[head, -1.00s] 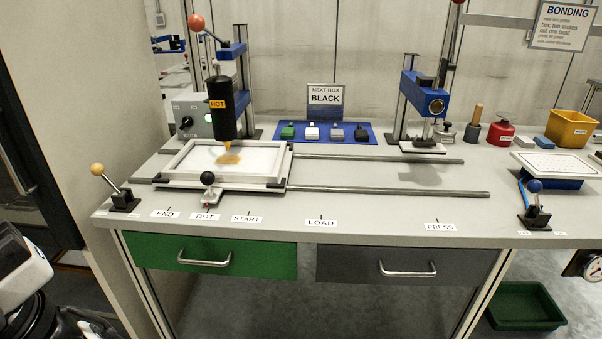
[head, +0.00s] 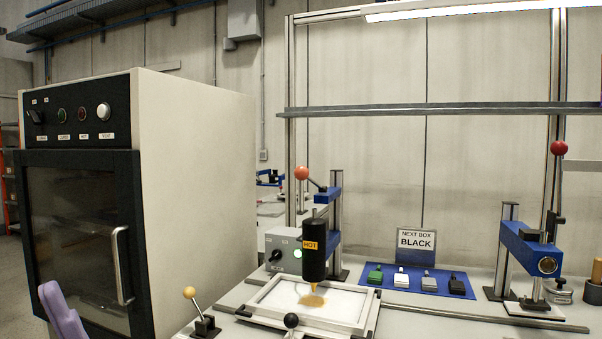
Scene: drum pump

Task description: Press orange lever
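The orange lever is a ball knob (head: 301,173) on a short dark rod, at the top left of the blue glue-station bracket (head: 328,195). Below it hangs the black cylinder (head: 314,250) with a HOT label and an amber nozzle over a white framed tray (head: 318,305). An amber patch lies on the tray under the nozzle. My gripper is not in view. A purple part, whose identity I cannot tell, shows at the lower left, apart from the lever.
A beige oven (head: 195,170) with a black door stands left. A yellow-knobbed lever (head: 190,293) and a black-knobbed handle (head: 291,320) are at the bench front. A blue mat (head: 425,282) with several small boxes and a blue press (head: 530,250) stand right.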

